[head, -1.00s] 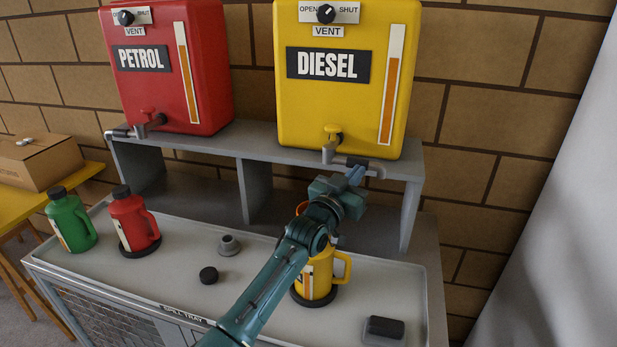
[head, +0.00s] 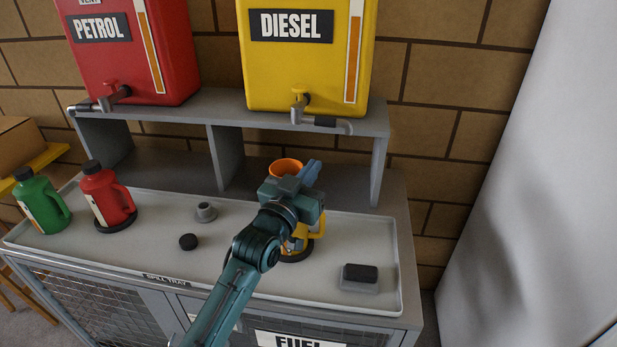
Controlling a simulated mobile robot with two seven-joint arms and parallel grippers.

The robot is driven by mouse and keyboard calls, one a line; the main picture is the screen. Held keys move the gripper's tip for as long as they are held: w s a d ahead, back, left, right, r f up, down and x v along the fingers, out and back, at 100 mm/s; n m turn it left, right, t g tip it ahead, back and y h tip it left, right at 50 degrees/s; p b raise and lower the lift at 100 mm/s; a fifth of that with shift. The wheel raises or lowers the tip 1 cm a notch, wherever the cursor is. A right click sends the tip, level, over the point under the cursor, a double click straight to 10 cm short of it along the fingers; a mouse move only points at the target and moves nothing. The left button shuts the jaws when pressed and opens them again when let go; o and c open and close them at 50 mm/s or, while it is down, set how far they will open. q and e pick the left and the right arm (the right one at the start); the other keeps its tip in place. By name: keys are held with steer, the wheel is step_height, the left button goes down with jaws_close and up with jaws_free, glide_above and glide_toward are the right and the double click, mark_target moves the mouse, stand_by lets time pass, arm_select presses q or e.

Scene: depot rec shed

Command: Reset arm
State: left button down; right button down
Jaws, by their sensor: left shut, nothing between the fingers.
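My left gripper (head: 312,172) is shut and empty, its blue fingertips together. It is in front of and above the yellow jug (head: 318,225), below the diesel tap (head: 303,108) and apart from it. My wrist hides much of the jug. An orange funnel (head: 286,166) shows just behind the wrist, over the jug. The jug stands on a dark round base on the spill tray (head: 375,235). My right gripper is not in view.
The yellow diesel tank (head: 270,75) and red petrol tank (head: 170,60) stand on a grey shelf (head: 225,105). A red jug (head: 105,195) and green jug (head: 40,200) are at left. A black cap (head: 188,241), grey fitting (head: 206,211) and dark block (head: 360,273) lie on the tray.

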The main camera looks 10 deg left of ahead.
arm_select(q)
steer(key=shift+s+f, duration=0.15)
steer(key=shift+s, duration=0.4)
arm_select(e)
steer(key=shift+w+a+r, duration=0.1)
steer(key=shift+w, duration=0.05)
arm_select(q)
steer(key=shift+a, duration=0.1)
steer(key=s+a+f+g+y, duration=0.1)
steer(key=s+a+f+g, duration=0.3)
steer(key=s+f, duration=0.8)
steer(key=s+a+f+n+g+y+p, duration=0.1)
steer(key=s+a+f+g+y, duration=0.1)
steer(key=s+f, duration=1.1)
steer(key=s+a+g, duration=0.1)
steer(key=s+g, duration=0.1)
steer(key=shift+s+a, duration=0.35)
steer(key=shift+s, duration=0.05)
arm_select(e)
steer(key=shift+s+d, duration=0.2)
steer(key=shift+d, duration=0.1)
